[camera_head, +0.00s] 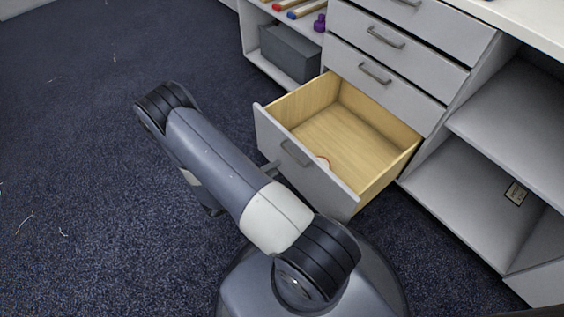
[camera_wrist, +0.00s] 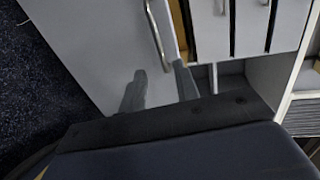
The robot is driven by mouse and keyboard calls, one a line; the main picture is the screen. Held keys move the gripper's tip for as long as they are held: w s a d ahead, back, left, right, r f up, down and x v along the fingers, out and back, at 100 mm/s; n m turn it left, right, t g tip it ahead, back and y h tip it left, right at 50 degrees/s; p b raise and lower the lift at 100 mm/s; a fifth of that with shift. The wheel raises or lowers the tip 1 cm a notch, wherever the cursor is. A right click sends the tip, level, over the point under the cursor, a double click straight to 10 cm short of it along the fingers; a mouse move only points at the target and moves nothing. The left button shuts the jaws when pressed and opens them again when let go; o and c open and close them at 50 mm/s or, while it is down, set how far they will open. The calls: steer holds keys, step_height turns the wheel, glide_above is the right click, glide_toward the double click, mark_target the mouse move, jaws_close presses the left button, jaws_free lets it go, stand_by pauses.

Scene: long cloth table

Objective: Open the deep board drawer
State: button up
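The deep bottom drawer (camera_head: 355,145) of the grey cabinet is pulled well out, showing its light wooden inside. Its grey front panel carries a metal bar handle (camera_head: 295,153), which also shows in the wrist view (camera_wrist: 155,36). My gripper (camera_wrist: 160,75) is at the front panel, its two fingers spread apart. One end of the handle shows between or just beyond the fingertips, closer to the right finger; I cannot tell whether they touch. In the head view my arm hides most of the gripper, and only a small part shows left of the handle.
Three shut drawers with handles sit above, one of them the middle drawer (camera_head: 385,45). A grey box (camera_head: 290,52) stands on a left shelf. Open shelves (camera_head: 470,195) are at the right. Blue carpet at left is clear.

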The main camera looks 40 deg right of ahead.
steer(key=shift+v, duration=1.3)
steer(key=s+b+x, duration=0.1)
steer(key=b+x, duration=0.1)
steer(key=x, duration=0.9)
steer(key=shift+w, duration=0.45)
